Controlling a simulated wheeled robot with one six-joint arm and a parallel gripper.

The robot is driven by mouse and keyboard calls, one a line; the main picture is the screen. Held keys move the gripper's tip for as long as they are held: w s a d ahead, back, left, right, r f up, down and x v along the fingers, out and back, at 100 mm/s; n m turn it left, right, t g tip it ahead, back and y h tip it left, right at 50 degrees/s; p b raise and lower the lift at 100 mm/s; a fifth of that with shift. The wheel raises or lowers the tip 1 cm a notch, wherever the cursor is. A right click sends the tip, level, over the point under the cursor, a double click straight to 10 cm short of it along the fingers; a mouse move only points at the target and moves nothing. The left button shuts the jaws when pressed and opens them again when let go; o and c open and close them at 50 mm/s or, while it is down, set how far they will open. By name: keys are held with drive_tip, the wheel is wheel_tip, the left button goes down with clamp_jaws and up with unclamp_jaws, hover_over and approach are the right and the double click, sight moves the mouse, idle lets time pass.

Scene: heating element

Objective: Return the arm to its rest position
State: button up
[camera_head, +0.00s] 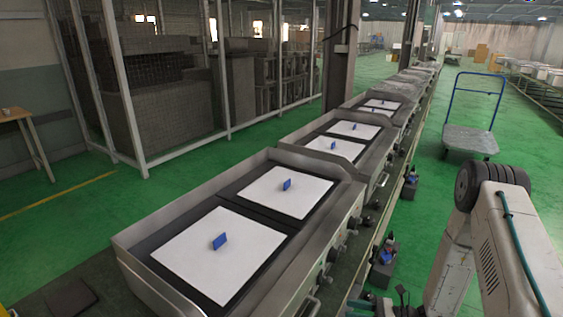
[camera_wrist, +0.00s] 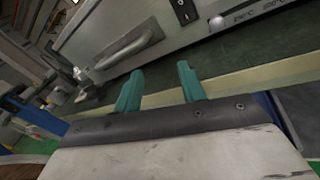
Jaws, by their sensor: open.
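My gripper (camera_wrist: 158,92) shows in the wrist view with its two green fingers apart and nothing between them. It faces the dark green bench edge (camera_wrist: 225,60) below a metal appliance front with a handle (camera_wrist: 128,47) and a black switch (camera_wrist: 184,10). My arm (camera_head: 490,235) stands at the right of the head view, beside the line of appliances. The gripper itself is out of the head view.
A row of metal heating units (camera_head: 330,195) runs away from me, with white plates (camera_head: 222,253) bearing small blue blocks (camera_head: 219,241). A blue-handled trolley (camera_head: 470,138) stands on the green floor at the right. A wooden table (camera_head: 15,116) is at the left.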

drive_tip(key=s+d+r+n+g+h, duration=0.1)
drive_tip(key=s+r+n+h, duration=0.4)
drive_tip(key=r, duration=0.9)
drive_tip(key=s+d+r+n+g+h, duration=0.1)
drive_tip(key=s+r+n+h, duration=0.5)
drive_tip(key=s+r+n, duration=0.6)
drive_tip(key=s+d+r+n+g+h, duration=0.1)
drive_tip(key=s+r+n+h, duration=0.4)
drive_tip(key=r, duration=1.1)
drive_tip(key=s+n+g, duration=0.1)
drive_tip(key=s+n, duration=0.2)
drive_tip(key=shift+s+d+h, duration=0.25)
drive_tip(key=shift+h, duration=0.05)
idle(0.6)
